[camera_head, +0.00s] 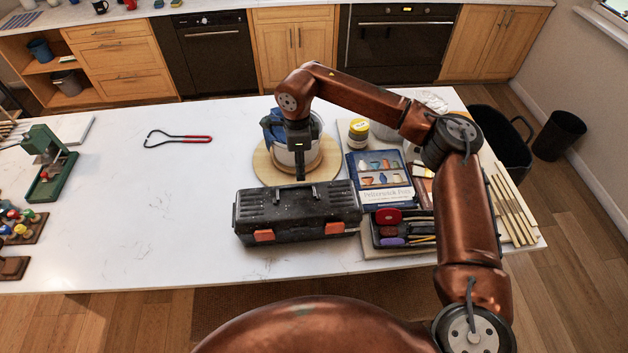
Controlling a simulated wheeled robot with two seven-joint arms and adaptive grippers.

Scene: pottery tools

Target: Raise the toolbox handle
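The black toolbox (262,222) with orange latches lies closed near the front edge of the white table. Its handle looks folded down on the lid, but the dark parts blend together and I cannot make out its outline. My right gripper (301,177) points down at the rear of the lid, around the middle of the toolbox. Its fingers show as one narrow dark column, so I cannot tell whether they are apart or whether they touch the handle. My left gripper is not in view.
To the right are a book (381,181), a tool tray (405,230) and wooden sticks (513,205). A red-handled loop tool (180,138) lies at left; the table around it is clear.

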